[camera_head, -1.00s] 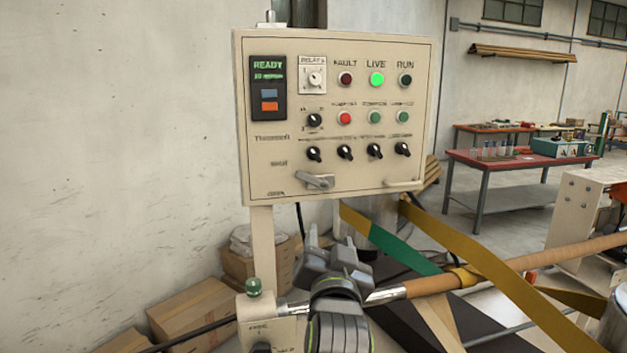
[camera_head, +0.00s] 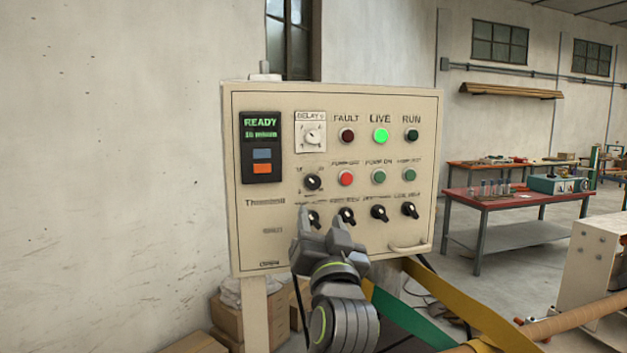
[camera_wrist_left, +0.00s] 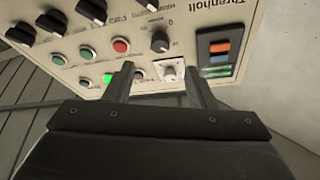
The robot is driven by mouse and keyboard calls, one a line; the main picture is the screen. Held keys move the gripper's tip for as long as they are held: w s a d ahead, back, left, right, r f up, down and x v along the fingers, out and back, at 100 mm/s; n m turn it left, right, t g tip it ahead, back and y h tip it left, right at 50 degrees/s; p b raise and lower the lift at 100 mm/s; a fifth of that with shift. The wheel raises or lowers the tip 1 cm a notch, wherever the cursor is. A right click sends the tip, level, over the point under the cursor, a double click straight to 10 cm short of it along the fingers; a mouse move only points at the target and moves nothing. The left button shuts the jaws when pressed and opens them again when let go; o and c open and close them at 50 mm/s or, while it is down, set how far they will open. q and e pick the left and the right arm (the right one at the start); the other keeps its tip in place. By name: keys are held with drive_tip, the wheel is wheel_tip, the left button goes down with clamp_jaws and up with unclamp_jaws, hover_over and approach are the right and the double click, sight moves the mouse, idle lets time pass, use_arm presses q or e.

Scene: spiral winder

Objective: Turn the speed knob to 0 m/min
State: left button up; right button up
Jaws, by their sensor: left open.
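The cream control panel (camera_head: 250,225) carries a black knob (camera_head: 312,182) with a printed scale, below the white DELAY dial (camera_head: 312,136). I cannot read which knob is marked for speed. The black knob also shows in the left wrist view (camera_wrist_left: 160,43), above the gap between the fingers. My left gripper (camera_head: 323,222) is in front of the panel's lower part, just below that knob, and partly covers the bottom row. Its fingers (camera_wrist_left: 163,80) are apart and hold nothing. My right gripper is not in view.
A bottom row of black selector switches (camera_head: 379,213) is close to the left gripper. The display (camera_head: 262,145) reads READY, and the LIVE lamp (camera_head: 380,136) glows green. A handle (camera_head: 408,246) juts out at lower right. Yellow and green straps and a brown tube (camera_head: 585,318) lie below.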

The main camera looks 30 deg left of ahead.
sight(314, 185)
use_arm(q)
drive_tip(key=p+x, duration=0.2)
drive_tip(key=x, duration=0.2)
drive_tip(key=p+x, duration=0.2)
drive_tip(key=x, duration=0.3)
drive_tip(key=shift+r, duration=0.3)
drive_tip(key=shift+w+a+r+p, duration=0.2)
drive_tip(key=shift+w+a+p, duration=0.15)
drive_tip(key=shift+w+a, duration=0.15)
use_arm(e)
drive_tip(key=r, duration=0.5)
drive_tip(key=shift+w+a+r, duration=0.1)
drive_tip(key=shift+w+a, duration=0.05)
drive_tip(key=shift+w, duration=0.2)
use_arm(q)
drive_tip(key=c, duration=0.9)
drive_tip(key=shift+c, duration=0.3)
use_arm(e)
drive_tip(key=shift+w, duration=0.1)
